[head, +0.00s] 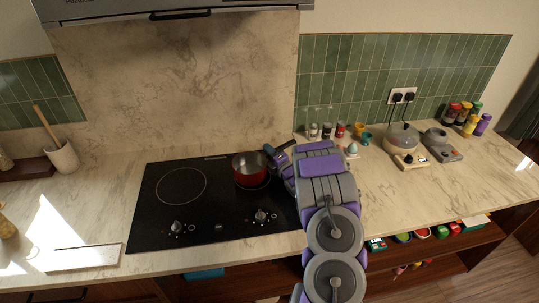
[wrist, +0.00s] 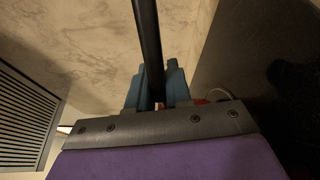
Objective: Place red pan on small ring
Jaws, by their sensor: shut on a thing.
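The red pan (head: 250,172) with a shiny metal inside is over the right side of the black cooktop (head: 215,222). It looks upright and covers most of the small ring (head: 267,184), whose edge shows beside it. I cannot tell whether its base touches the glass. My gripper (head: 279,158) is at the pan's right side. In the wrist view, my gripper's blue fingers (wrist: 154,88) are shut on the pan's black handle (wrist: 147,40). The pan's body is mostly hidden in that view, with a bit of red beside the right finger.
A larger ring (head: 181,186) on the cooktop's left is empty. Knobs (head: 262,216) sit at the cooktop's front. Spice jars (head: 327,131), an egg cup (head: 352,149) and a glass-lidded appliance (head: 403,140) stand to the right. The range hood (head: 180,10) hangs above.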

